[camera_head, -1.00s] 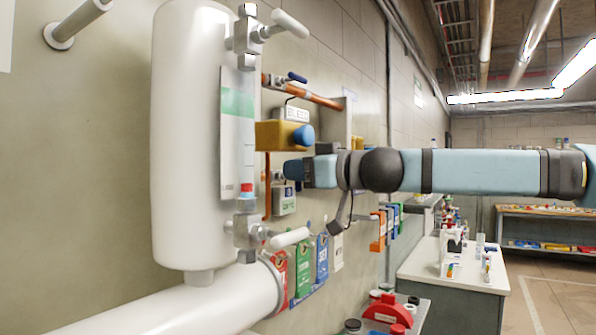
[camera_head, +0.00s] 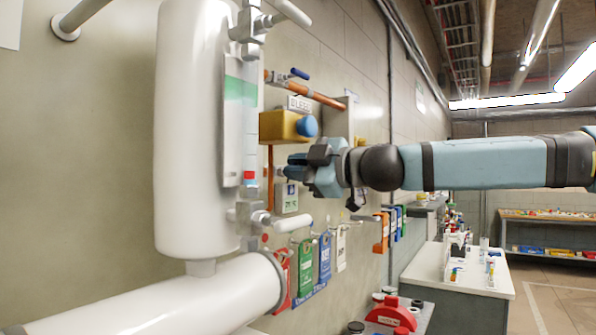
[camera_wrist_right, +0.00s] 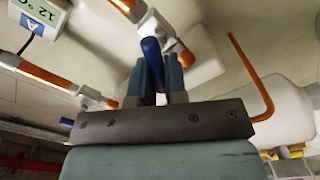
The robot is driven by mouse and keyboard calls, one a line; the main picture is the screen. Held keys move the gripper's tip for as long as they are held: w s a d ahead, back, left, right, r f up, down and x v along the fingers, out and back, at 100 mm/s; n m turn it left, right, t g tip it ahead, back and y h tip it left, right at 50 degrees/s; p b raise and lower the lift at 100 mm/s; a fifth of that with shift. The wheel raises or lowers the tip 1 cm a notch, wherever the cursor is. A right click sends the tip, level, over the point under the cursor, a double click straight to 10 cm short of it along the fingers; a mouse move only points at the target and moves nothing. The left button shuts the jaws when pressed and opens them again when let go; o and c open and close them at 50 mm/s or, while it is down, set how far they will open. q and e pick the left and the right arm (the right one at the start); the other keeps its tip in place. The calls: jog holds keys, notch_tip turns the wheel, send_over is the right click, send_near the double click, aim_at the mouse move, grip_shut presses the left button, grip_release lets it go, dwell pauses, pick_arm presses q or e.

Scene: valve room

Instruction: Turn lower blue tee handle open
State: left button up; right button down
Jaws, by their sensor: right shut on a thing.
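The lower blue tee handle shows in the right wrist view (camera_wrist_right: 152,48) as a dark blue bar on a metal valve body on the copper pipe. My right gripper (camera_wrist_right: 155,75) is shut on this handle, with one finger on each side of it. In the head view my right gripper (camera_head: 297,168) is at the wall, below the yellow box with the blue knob (camera_head: 290,126); the handle is mostly hidden there by the gripper. Another blue tee handle (camera_head: 299,73) sits higher up on a copper pipe, apart from the gripper. My left gripper is in no view.
A large white tank (camera_head: 195,130) with a sight gauge stands left of the gripper. A white-handled gauge valve (camera_head: 290,222) and colored hanging tags (camera_head: 325,255) are below. A small display box (camera_head: 286,198) is close under the gripper. A white-topped bench (camera_head: 460,272) stands at the right.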

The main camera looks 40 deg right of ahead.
jog(key=n, duration=0.2)
jog(key=n+b, duration=0.1)
jog(key=n, duration=0.3)
jog(key=shift+a+f+n+b, duration=0.1)
jog(key=shift+f+n+b, duration=0.2)
jog(key=shift+f+b, duration=0.1)
dwell(0.3)
jog(key=c, duration=1.1)
grip_release()
jog(key=shift+c, duration=0.2)
jog(key=shift+s, duration=0.1)
jog(key=b+v, duration=0.1)
jog(key=v, duration=1.2)
jog(key=shift+s, duration=0.35)
